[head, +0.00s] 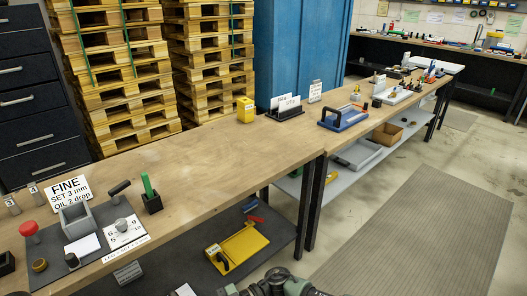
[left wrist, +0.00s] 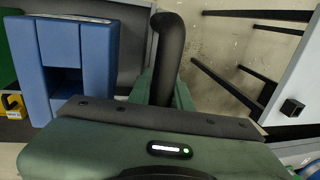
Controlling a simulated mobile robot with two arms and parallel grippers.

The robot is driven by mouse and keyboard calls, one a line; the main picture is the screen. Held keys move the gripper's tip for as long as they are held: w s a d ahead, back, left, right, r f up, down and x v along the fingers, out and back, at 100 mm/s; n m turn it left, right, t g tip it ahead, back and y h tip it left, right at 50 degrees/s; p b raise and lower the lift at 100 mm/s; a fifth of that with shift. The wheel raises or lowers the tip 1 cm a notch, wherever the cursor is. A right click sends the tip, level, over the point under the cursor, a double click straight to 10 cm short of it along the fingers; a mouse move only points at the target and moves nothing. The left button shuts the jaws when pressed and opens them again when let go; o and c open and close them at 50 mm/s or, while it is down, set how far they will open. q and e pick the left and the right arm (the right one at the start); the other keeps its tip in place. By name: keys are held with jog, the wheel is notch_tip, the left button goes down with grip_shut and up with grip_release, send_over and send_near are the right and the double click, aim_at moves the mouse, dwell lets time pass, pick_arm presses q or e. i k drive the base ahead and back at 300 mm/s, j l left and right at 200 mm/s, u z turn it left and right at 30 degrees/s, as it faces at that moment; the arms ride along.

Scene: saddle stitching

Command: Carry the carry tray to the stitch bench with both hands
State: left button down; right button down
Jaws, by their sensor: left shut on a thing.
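In the left wrist view my left gripper (left wrist: 166,98) is shut on a dark, rounded bar (left wrist: 169,45) that stands up between its green fingers and bends over at the top. What the bar belongs to is not clear, and I cannot tell whether it is a handle of the carry tray. No carry tray can be made out for certain in either view. The long wooden bench (head: 205,135) runs across the head view; nothing marks it as the stitch bench. My right gripper is not in view.
A blue tray-like item with a black handle (head: 343,117) stands on the far bench. A yellow one (head: 240,248) lies on the low shelf. Pallet stacks (head: 110,75) and a blue cabinet (head: 300,50) stand behind. The floor mat (head: 415,235) at the right is clear.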

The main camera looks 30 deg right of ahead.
aim_at(265, 150)
jog(key=i+l, duration=0.1)
jog(key=l, duration=0.4)
jog(key=i+l, duration=0.1)
jog(key=l, duration=0.4)
jog(key=i+l, duration=0.1)
jog(key=l, duration=0.4)
jog(key=i+l, duration=0.1)
jog(key=l, duration=0.25)
jog(key=i+l, duration=0.15)
jog(key=l, duration=0.2)
jog(key=i+l, duration=0.1)
jog(key=l, duration=0.3)
jog(key=i+l, duration=0.15)
jog(key=l, duration=0.2)
